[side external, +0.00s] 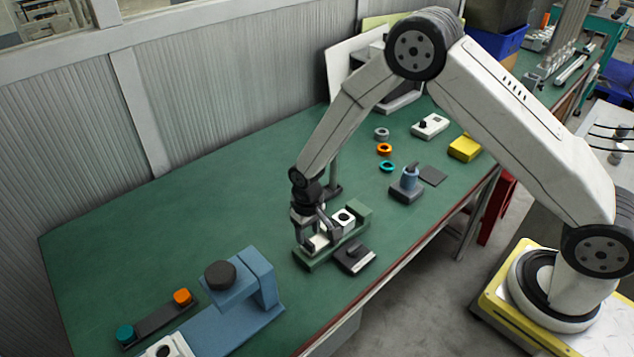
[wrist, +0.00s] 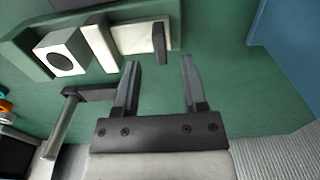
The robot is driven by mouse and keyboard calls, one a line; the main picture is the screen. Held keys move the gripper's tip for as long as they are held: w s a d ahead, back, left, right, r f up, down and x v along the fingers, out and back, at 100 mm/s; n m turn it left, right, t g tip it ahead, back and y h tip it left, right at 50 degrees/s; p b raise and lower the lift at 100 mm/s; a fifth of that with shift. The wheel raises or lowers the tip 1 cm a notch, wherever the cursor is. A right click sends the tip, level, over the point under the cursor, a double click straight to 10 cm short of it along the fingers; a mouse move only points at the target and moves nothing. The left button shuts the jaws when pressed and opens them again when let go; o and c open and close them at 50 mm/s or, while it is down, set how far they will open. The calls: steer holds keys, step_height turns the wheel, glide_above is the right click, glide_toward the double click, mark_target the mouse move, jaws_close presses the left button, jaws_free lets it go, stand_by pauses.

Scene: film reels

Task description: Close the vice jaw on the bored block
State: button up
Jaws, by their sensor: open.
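The vice has a green base (side external: 300,262) near the middle of the table, with a green fixed jaw at one end. The white bored block (side external: 344,217) stands by that jaw; its dark hole shows in the wrist view (wrist: 70,68). The white moving jaw (wrist: 100,42) stands beside the block, with what looks like a narrow gap between them. A dark upright tab (wrist: 159,44) is at the outer end of the jaw's white slide. My gripper (side external: 312,238) is open and empty over the jaw end. In the wrist view its fingertips (wrist: 160,62) lie either side of the tab's line.
A dark post stand (wrist: 62,122) is close by my gripper. A dark box (side external: 354,258) sits in front of the vice. A blue press (side external: 262,275) stands at the left. Coloured rings (side external: 384,149) and a yellow box (side external: 465,147) lie behind.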

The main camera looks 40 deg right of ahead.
mark_target(308, 241)
steer(key=shift+f, duration=1.95)
jaws_close()
